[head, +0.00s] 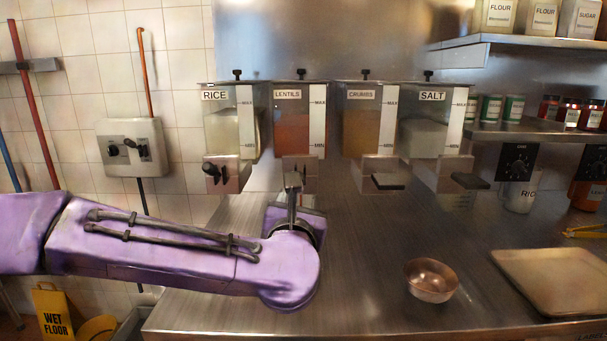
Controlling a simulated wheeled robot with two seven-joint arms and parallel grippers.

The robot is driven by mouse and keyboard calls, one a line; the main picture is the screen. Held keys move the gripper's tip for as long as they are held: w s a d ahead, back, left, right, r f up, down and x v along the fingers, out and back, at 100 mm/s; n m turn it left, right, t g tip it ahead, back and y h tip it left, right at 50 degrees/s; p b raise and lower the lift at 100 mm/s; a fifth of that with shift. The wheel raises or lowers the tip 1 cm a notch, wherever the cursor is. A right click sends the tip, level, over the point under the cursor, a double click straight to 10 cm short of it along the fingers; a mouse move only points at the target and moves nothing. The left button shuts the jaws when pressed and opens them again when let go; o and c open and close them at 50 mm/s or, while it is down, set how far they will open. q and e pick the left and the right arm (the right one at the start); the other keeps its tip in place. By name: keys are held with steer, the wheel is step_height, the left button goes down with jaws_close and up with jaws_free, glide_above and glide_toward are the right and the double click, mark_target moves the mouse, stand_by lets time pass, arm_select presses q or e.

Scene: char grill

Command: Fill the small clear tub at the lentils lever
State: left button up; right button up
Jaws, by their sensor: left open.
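The lentils dispenser (291,133) is a clear bin of orange-red lentils, second from left in the wall row. My left arm comes in from the left, and my left gripper (293,184) is in front of this dispenser's lower housing. The gripper is open, with nothing visible between its fingers. It covers the lentils lever, so I cannot tell whether they touch. I cannot make out a small clear tub under the lentils outlet; my arm hides part of that area. My right gripper is out of view.
Rice (231,135), crumbs (370,133) and salt (424,138) dispensers flank the lentils. A metal bowl (432,281) and a tray (556,280) sit on the steel counter (360,300). Jars stand on the right shelves. The counter's middle is clear.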

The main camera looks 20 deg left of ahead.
arm_select(q)
steer(key=p+x, duration=0.1)
steer(key=x, duration=0.2)
steer(key=p+x, duration=0.1)
steer(key=x, duration=0.2)
steer(key=r+p+x, duration=0.1)
steer(key=x, duration=0.2)
steer(key=shift+w+a, duration=0.3)
steer(key=shift+a, duration=0.05)
steer(key=shift+f, duration=0.1)
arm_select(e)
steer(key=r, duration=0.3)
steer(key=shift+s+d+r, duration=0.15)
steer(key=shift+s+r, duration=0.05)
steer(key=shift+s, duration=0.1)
arm_select(q)
steer(key=shift+c, duration=0.3)
